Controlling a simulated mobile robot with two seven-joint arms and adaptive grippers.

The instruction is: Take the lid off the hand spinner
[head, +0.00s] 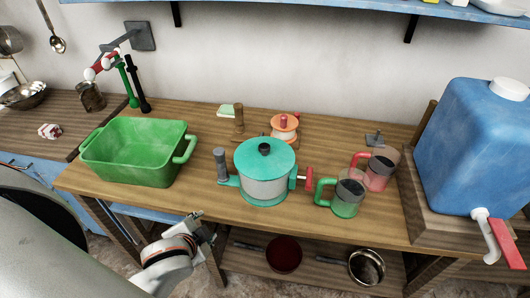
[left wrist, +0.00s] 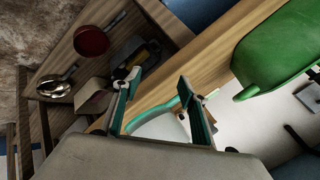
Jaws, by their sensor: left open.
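The hand spinner (head: 264,188) stands on the wooden table in the middle of the head view. It has a pale drum, a grey upright handle at left and a red-tipped part at right. Its teal lid (head: 280,158) sits on top with a black knob (head: 265,149) in the centre. My left gripper (head: 204,226) is low at the table's front edge, left of and nearer than the spinner, apart from it. In the left wrist view its two fingers (left wrist: 158,86) are spread and empty. A curved teal part shows behind them; I cannot tell what it belongs to. My right gripper is out of view.
A green basin (head: 138,168) stands left of the spinner. A green mug (head: 345,200) and a red mug (head: 378,172) stand close at its right. An orange-lidded pot (head: 284,130) is behind. A blue water tank (head: 470,145) fills the right end.

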